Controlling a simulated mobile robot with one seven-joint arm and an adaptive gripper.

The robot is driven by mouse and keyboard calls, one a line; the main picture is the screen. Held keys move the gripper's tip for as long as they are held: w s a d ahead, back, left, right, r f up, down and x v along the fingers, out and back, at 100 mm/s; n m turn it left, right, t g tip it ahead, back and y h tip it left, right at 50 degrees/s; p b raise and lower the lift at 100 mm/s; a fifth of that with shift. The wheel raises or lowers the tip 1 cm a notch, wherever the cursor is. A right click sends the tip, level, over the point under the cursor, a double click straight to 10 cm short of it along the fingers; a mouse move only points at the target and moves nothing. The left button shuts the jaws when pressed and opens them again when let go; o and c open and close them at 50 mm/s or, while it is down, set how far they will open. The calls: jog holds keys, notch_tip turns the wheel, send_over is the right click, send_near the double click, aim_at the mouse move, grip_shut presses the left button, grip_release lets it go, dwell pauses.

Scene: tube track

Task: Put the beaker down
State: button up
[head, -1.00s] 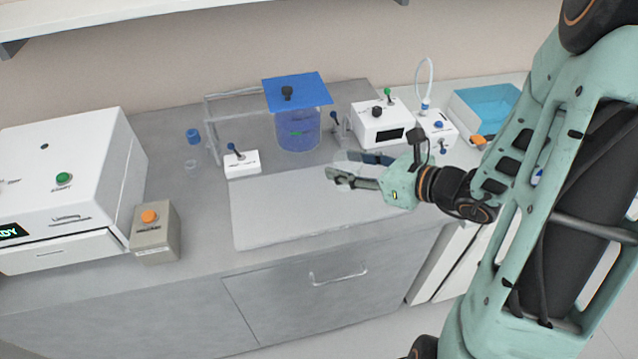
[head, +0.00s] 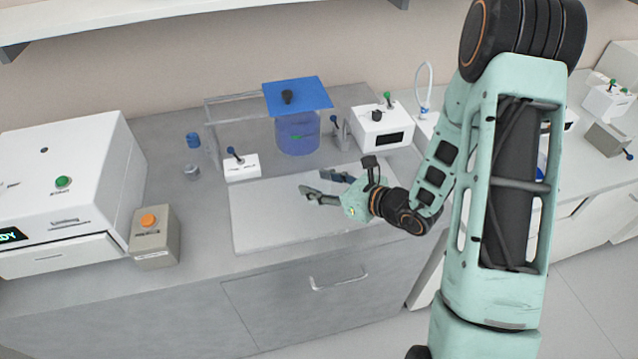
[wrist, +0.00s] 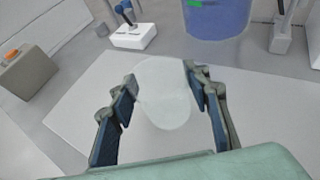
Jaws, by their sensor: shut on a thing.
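The beaker (wrist: 163,92) is a clear, pale vessel between my fingers in the wrist view. My gripper (head: 313,182) is shut on it, with one dark-padded finger on each side; it also shows in the wrist view (wrist: 160,80). In the head view the beaker is too transparent to make out. My gripper is over the pale board (head: 262,225) on the grey bench, which also shows in the wrist view (wrist: 75,125). I cannot tell whether the beaker's base touches the board.
A blue tank (head: 298,135) with a flat blue lid (head: 296,96) stands behind the board. A white switch box (head: 242,166) is at its back left, a white display box (head: 381,127) at back right. A beige button box (head: 153,238) stands left. The board's front left is clear.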

jog(key=shift+f, duration=0.15)
jog(key=shift+f+b, duration=0.15)
jog(key=shift+b, duration=0.15)
jog(key=o, duration=1.1)
jog(key=shift+r+p, duration=0.35)
jog(key=shift+p, duration=0.05)
jog(key=v, duration=1.2)
jog(key=shift+f+b, duration=0.1)
jog(key=shift+b, duration=0.3)
